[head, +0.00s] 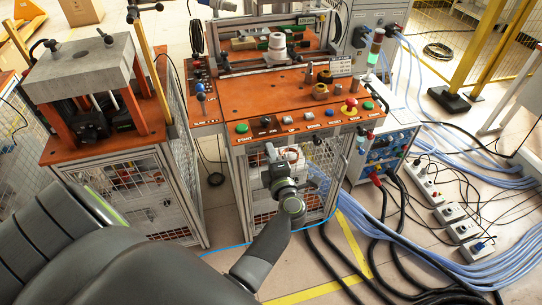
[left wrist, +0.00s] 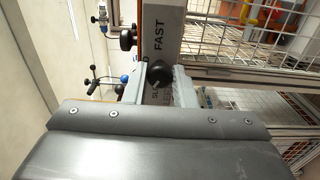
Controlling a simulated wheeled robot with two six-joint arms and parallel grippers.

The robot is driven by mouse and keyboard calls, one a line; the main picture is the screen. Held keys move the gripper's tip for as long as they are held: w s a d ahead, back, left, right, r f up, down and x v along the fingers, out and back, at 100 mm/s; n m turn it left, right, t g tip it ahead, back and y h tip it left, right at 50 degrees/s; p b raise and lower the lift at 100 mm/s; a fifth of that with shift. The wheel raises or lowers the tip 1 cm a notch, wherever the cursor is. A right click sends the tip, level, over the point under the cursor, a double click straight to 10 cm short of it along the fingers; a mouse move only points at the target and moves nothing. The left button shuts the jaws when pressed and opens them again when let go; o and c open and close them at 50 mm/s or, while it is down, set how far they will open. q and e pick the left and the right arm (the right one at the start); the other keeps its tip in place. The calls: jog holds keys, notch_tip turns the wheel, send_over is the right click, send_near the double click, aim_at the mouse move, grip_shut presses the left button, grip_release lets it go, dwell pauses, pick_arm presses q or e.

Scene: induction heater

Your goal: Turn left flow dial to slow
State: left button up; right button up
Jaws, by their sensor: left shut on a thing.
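In the left wrist view, a round black flow dial (left wrist: 158,74) sits between the two grey fingers of my left gripper (left wrist: 158,86), which is shut on it. The word FAST is printed on the panel (left wrist: 172,25) just above the dial, and lettering below it is partly hidden by the gripper. A second black dial (left wrist: 127,40) sits to the upper left, apart from the fingers. In the head view, my left gripper (head: 273,163) is at the front of the orange-topped machine, and the arm hides the dial. My right gripper is not in view.
The orange control top (head: 225,110) carries several buttons and a red emergency knob (head: 350,105) above the gripper. Wire mesh (head: 325,165) covers the machine front. A press on another orange table (head: 60,148) stands at left. Black hoses (head: 395,215) and blue cables lie on the floor at right.

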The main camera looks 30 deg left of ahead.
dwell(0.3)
pick_arm(q)
jog(key=o, duration=1)
jog(key=shift+d, duration=0.15)
